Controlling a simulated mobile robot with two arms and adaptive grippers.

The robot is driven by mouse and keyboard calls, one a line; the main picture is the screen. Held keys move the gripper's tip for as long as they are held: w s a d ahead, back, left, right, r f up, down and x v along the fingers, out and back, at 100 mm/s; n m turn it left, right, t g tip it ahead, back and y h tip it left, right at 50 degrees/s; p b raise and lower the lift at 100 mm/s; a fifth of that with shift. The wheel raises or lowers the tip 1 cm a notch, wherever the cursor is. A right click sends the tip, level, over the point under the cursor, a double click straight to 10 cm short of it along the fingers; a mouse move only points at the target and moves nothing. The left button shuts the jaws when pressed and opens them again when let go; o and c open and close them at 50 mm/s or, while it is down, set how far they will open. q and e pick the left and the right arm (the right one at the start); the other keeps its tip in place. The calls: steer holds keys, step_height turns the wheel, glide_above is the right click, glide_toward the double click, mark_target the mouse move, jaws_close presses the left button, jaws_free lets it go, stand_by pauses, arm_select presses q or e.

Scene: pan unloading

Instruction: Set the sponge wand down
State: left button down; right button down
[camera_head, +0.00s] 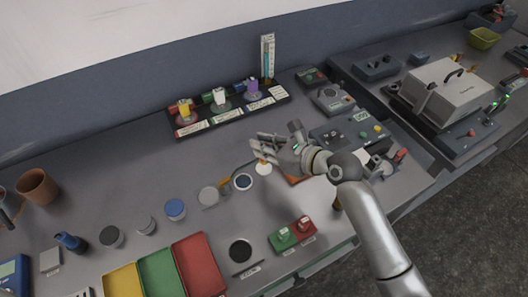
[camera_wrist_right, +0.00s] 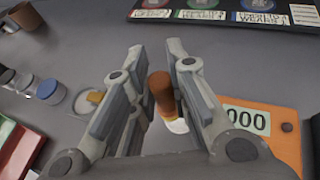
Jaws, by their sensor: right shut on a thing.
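My right gripper (camera_head: 266,144) is above the middle of the grey bench in the head view, shut on the sponge wand. In the wrist view the wand's brown handle (camera_wrist_right: 162,92) stands between the fingers of my right gripper (camera_wrist_right: 150,85), nearer the right finger, with a pale end (camera_wrist_right: 178,126) below it. In the head view a pale round patch (camera_head: 264,168) shows just under the fingers; I cannot tell whether it is the wand's end or a separate disc. My left gripper is not in view.
An orange device (camera_wrist_right: 275,125) with a digital readout is close right of the right gripper. A grey dish (camera_head: 209,196) with a yellow-orange piece (camera_head: 225,183) lies to the left. Yellow, green and red trays (camera_head: 197,265) stand in front. A labelled rack (camera_head: 190,128) is behind.

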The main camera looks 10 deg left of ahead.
steer(key=shift+w+f, duration=0.7)
steer(key=shift+f, duration=1.6)
steer(key=shift+a+f, duration=0.1)
steer(key=c, duration=1.4)
jaws_free()
steer(key=v, duration=1.2)
steer(key=shift+s+b, duration=0.1)
steer(key=shift+b, duration=0.2)
